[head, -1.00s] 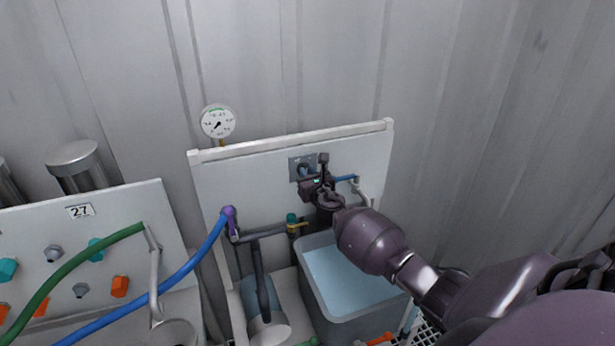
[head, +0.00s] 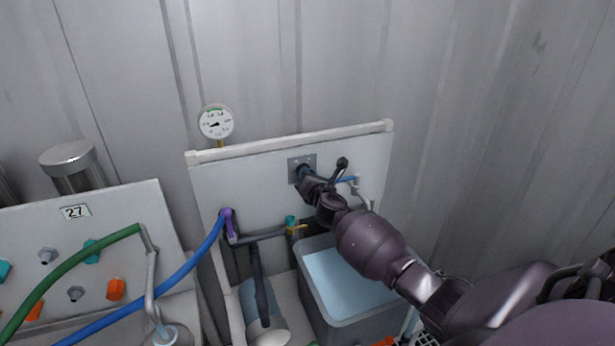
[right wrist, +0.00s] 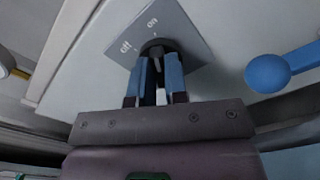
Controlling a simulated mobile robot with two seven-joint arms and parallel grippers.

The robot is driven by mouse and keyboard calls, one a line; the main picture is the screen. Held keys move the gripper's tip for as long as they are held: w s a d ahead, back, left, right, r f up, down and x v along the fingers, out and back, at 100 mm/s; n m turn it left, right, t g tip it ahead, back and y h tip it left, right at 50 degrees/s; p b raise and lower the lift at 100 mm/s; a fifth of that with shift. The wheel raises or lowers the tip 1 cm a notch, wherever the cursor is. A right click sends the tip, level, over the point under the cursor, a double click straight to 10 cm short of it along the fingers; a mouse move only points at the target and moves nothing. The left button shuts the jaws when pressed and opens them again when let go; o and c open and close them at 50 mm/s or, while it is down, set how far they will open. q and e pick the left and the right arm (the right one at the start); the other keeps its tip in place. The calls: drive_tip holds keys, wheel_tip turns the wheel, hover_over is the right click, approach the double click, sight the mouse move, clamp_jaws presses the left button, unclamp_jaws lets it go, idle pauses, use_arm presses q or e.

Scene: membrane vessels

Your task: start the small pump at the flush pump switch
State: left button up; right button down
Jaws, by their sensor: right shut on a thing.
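The flush pump switch is a grey plate (head: 308,160) on the white panel, and in the right wrist view its plate (right wrist: 187,37) reads "off" and "on". Its dark knob (right wrist: 154,48) sits at the plate's lower part and seems to point toward "on", though the fingers partly hide it. My right gripper (right wrist: 158,72) is shut on this knob, one blue-grey finger on each side. In the head view the right gripper (head: 304,176) reaches the plate from the lower right. The small pump (head: 265,325) seems to be the pale cylinder below the panel. My left gripper is out of view.
A round pressure gauge (head: 216,122) stands above the panel's top edge (head: 290,142). A grey tank of water (head: 345,280) is below my right arm. A blue ball handle (right wrist: 268,73) is right of the switch.

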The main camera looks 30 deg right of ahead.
idle(0.4)
drive_tip(key=c, duration=1.1)
unclamp_jaws()
drive_tip(key=shift+c, duration=0.2)
drive_tip(key=shift+s, duration=0.1)
drive_tip(key=p+v, duration=0.1)
drive_tip(key=v, duration=0.9)
drive_tip(key=shift+s, duration=0.3)
drive_tip(key=shift+a, duration=0.15)
